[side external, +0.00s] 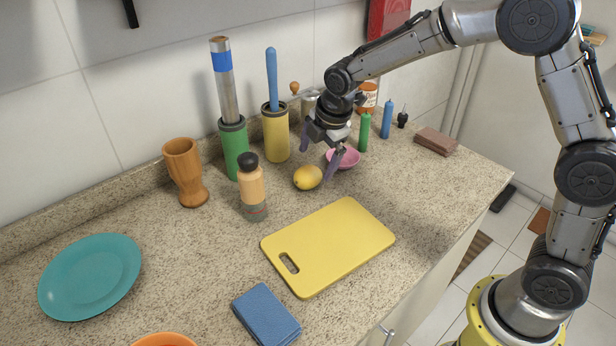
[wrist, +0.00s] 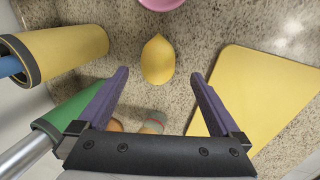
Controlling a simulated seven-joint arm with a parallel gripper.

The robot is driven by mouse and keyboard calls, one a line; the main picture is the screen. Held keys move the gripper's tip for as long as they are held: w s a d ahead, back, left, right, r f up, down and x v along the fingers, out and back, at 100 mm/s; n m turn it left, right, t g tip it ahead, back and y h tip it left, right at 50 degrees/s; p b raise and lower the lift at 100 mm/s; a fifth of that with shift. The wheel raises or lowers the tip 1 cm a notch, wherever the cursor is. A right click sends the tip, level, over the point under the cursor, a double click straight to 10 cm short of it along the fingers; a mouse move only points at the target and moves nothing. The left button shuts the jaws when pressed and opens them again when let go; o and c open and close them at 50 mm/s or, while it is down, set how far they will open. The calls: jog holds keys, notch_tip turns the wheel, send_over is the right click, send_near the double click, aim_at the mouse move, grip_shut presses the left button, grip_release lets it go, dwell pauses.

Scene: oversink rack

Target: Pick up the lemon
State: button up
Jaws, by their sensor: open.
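The yellow lemon (side external: 308,177) lies on the speckled counter, in front of a pink bowl (side external: 345,158). My gripper (side external: 319,164) is open and empty above the counter, its purple fingers pointing down close to the lemon. In the wrist view the lemon (wrist: 158,60) lies just beyond the fingertips, centred between the two purple fingers (wrist: 160,78). The gap between the fingers is wider than the lemon. Nothing covers the lemon in the wrist view.
A yellow cutting board (side external: 330,245) lies in front of the lemon. A bottle (side external: 253,188) stands to its left. Green (side external: 234,148) and yellow (side external: 276,133) holders stand behind. Candles (side external: 364,132) stand to the right. A teal plate (side external: 90,277) lies far left.

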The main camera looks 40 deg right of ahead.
aim_at(311, 170)
jog(key=shift+x, duration=2.95)
jog(key=shift+w+a, duration=0.15)
jog(key=shift+c, duration=0.3)
jog(key=shift+r, duration=0.1)
jog(key=c, duration=1.4)
